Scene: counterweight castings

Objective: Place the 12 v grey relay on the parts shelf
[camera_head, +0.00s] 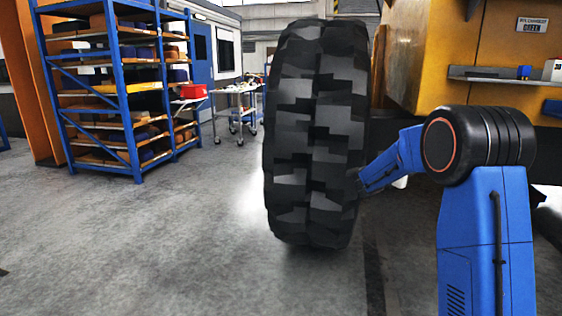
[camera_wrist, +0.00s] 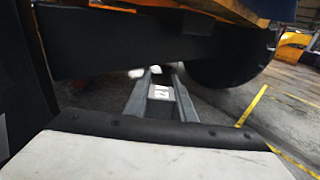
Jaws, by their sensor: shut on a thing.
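In the wrist view my gripper (camera_wrist: 162,72) points away from the camera, with its two grey fingers close together. It is shut on a small grey block with a white label and dark marks (camera_wrist: 160,92), which looks like the relay; the print is too small to read. In the head view my blue arm reaches left behind the big black tyre, and the gripper and relay are hidden there. A narrow grey shelf (camera_head: 490,75) on the yellow wall at the upper right looks like the parts shelf. A small blue item (camera_head: 523,72) and a pale box (camera_head: 553,70) stand on it.
The large tyre (camera_head: 315,135) stands upright at the centre. A blue rack (camera_head: 130,110) with loaded shelves stands at the left, and a trolley (camera_head: 238,105) behind. The grey floor at the front left is clear. In the wrist view a dark beam (camera_wrist: 130,45) crosses above the fingers.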

